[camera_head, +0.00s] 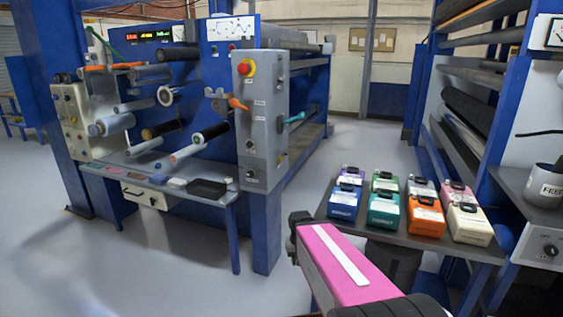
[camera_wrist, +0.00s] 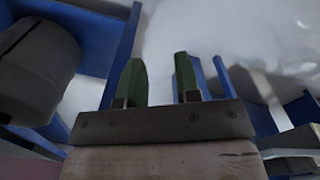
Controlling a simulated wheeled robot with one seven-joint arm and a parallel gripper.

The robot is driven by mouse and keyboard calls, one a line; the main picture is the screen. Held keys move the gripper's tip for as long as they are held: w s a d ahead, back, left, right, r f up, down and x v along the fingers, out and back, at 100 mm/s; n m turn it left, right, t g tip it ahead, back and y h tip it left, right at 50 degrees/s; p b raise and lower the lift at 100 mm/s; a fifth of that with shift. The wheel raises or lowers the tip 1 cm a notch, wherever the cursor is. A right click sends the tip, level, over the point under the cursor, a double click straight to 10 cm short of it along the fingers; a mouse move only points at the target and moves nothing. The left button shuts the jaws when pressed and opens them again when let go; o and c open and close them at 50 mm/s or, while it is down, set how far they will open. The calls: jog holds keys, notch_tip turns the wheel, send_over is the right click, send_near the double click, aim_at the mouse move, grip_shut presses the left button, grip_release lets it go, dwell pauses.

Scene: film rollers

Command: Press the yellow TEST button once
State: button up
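I cannot make out a yellow TEST button in either view. A grey control box (camera_head: 262,125) on the machine's blue post carries a red mushroom button (camera_head: 246,68) on a yellow base, an orange lever (camera_head: 237,104), a teal lever (camera_head: 292,119) and dark knobs. Its small labels are too blurred to read. In the wrist view my gripper (camera_wrist: 158,88) has two green fingers standing apart with nothing between them. In the head view my pink arm segment is low in the middle, in front of the machine and apart from the control box.
A dark table (camera_head: 400,236) at right holds several coloured boxed units. A panel with a knob (camera_head: 550,250) and a cup marked FEED (camera_head: 547,184) are at far right. Another control panel (camera_head: 73,115) is at left. A black tray (camera_head: 206,188) lies on the machine's shelf. The left floor is clear.

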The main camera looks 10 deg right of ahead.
grip_shut()
dwell(1.5)
